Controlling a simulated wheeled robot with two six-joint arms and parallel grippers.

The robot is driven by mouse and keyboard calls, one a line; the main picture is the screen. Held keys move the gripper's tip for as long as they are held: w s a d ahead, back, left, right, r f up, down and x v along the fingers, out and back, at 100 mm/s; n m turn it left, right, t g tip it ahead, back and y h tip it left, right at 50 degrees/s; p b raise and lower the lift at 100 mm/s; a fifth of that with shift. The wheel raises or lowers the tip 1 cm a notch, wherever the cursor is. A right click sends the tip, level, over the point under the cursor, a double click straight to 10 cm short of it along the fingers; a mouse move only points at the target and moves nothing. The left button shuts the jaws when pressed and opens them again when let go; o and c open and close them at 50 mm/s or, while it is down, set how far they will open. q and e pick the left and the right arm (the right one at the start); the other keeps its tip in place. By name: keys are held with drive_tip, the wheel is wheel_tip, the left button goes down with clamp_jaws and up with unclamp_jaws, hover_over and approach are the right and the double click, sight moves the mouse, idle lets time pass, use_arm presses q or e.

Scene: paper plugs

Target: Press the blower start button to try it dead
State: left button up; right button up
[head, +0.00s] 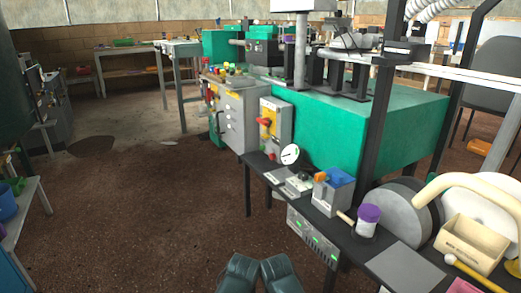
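No button can be read as the blower start button from here. A grey and yellow switch box (275,125) with a red handle is fixed upright at the near end of the green machine (375,125). A small light box (299,184) with what may be a dark button lies on the black bench (345,238). A grey panel with green lights (313,236) hangs under the bench's front edge. The labels are too small to read.
The bench also holds a round gauge (290,154), a grey box with a blue top (333,191), a purple-lidded jar (368,219), grey discs (407,222) and a beige bin (473,245). A table with a blue bucket (7,203) stands left. The brown floor (140,215) between is clear.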

clamp_jaws()
idle(1.8)
